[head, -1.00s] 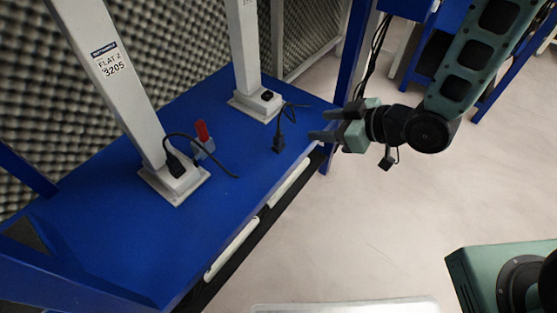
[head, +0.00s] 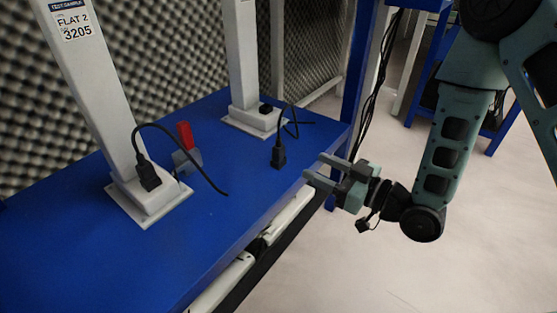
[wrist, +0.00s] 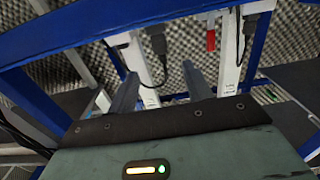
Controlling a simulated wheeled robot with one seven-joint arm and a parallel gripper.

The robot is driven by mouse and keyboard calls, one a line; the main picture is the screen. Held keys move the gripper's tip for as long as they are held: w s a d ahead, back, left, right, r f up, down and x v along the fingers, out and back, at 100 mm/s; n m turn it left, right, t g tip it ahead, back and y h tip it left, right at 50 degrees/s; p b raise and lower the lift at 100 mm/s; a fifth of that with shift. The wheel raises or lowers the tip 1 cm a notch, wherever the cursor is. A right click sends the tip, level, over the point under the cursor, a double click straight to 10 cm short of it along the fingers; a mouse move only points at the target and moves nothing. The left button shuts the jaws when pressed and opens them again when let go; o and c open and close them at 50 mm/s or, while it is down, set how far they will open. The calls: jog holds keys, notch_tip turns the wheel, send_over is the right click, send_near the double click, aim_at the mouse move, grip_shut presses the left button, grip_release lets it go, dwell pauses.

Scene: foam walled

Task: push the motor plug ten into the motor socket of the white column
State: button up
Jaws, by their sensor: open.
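Two white columns stand on the blue table. The near column (head: 85,95) carries a "FLAT 2 3205" label; a black plug (head: 148,175) with a cable sits at its base. The far column (head: 241,50) has a small black socket (head: 266,108) on its base. A black plug (head: 279,156) with a thin cable stands apart on the table in front of that base. I cannot read which plug is number ten. My gripper (head: 315,169) is open and empty at the table's front edge, right of that plug and not touching it. Its spread fingers show in the wrist view (wrist: 160,88).
A red and grey piece (head: 186,145) stands between the columns. Foam walls (head: 170,50) close the back. A blue post (head: 357,90) with hanging black cables rises at the table's right end. White bars (head: 290,214) run along the front edge. The floor at right is clear.

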aim_at(282, 151)
jog(key=b+x, duration=0.2)
jog(key=x, duration=0.4)
jog(key=shift+w+a, duration=0.15)
jog(key=shift+a, duration=0.05)
jog(key=b+x, duration=0.3)
jog(key=x, duration=0.1)
jog(key=shift+w+a, duration=0.2)
jog(key=shift+a, duration=0.1)
jog(key=shift+w+a+r, duration=0.1)
jog(key=shift+w+a, duration=0.1)
jog(key=shift+c, duration=0.3)
jog(key=c, duration=1)
